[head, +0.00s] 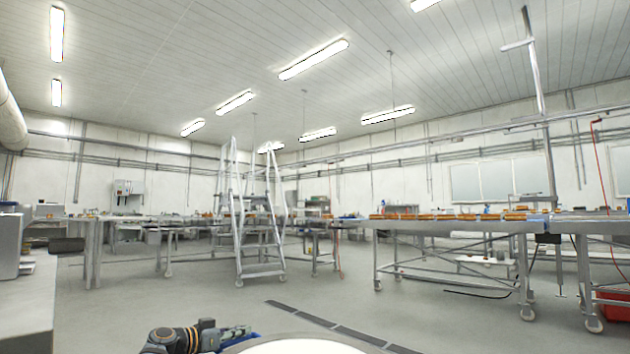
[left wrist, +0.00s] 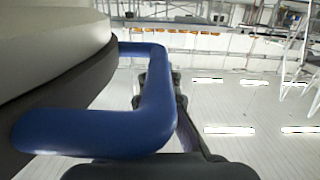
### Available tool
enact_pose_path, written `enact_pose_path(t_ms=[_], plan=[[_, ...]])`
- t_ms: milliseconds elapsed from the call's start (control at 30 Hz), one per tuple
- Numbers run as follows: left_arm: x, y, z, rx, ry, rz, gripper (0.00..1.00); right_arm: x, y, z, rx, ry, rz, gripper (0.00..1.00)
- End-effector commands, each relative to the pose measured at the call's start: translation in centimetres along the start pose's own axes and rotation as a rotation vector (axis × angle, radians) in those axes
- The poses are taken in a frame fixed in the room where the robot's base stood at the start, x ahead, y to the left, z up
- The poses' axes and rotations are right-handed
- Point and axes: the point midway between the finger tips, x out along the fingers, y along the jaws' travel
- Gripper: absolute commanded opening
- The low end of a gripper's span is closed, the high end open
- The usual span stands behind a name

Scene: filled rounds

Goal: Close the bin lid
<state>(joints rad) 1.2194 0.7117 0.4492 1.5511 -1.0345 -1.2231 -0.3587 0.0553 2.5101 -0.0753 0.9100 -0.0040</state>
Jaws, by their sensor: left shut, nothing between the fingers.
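The rounded grey top of the bin (head: 250,347) shows at the bottom edge of the head view, with a bright white round area (head: 305,347) on it. I cannot tell from this how the lid stands. A bent blue handle (left wrist: 150,125) fills much of the left wrist view. It joins a dark band (left wrist: 70,85) beside a pale curved surface (left wrist: 45,30). A bit of the blue handle shows in the head view (head: 256,337). My left gripper (head: 246,331) is shut and empty, close beside the handle. Contact is unclear. My right gripper is out of view.
A pale counter (head: 28,310) stands at the left. A long wheeled table (head: 460,228) with orange items stands at the right, with a red crate (head: 613,304) near it. A step ladder (head: 258,235) stands further back. The floor between is open.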

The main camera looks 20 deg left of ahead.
Motion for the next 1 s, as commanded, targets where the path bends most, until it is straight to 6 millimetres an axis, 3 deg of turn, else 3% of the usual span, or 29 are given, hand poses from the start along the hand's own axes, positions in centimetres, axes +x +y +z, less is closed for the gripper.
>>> enact_pose_path(t_ms=[33,67,400,500,667,1000], plan=[[0.1,0.1,1.1,-0.006,-0.023,0.004,0.0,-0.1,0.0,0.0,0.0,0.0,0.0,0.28],[0.1,0.1,0.7,-0.005,-0.022,0.005,0.0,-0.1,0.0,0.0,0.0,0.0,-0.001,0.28],[-1.0,0.7,-7.4,0.003,0.0,0.001,0.0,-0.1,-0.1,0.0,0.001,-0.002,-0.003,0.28],[-1.2,0.9,-9.0,0.003,0.001,0.001,0.0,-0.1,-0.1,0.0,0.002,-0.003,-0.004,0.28],[-1.4,0.9,-10.2,0.005,0.001,0.0,0.0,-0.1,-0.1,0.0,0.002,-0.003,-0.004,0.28],[-1.4,1.0,-10.3,0.006,0.003,0.0,0.0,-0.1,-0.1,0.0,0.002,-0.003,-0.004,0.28]])
